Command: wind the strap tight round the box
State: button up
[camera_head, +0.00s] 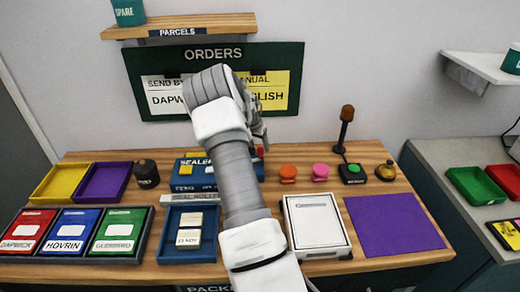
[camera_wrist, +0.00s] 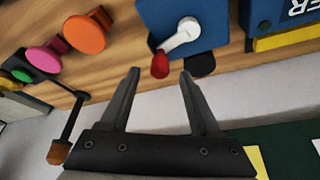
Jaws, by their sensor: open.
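A grey crank (camera_wrist: 182,36) with a red knob (camera_wrist: 160,66) is mounted on a blue block (camera_wrist: 205,12) in the wrist view. My gripper (camera_wrist: 159,72) is open, its two fingertips on either side of the red knob in the picture. I cannot tell whether they touch it. In the head view my arm covers most of this area, and the red knob (camera_head: 261,151) shows just beside my gripper. A blue machine lettered SEALER (camera_head: 183,170) shows left of my arm. I cannot make out the strap or a box in it.
Orange (camera_head: 288,173) and pink (camera_head: 320,172) knobs, a post with a brown top (camera_head: 346,113) and a green button (camera_head: 354,172) stand right of my arm. A blue tray (camera_head: 182,254), a white-bordered tray (camera_head: 336,252) and a purple mat (camera_head: 395,222) lie in front.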

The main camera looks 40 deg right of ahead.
aim_at(260, 149)
jog(key=shift+x, duration=1.7)
grip_shut()
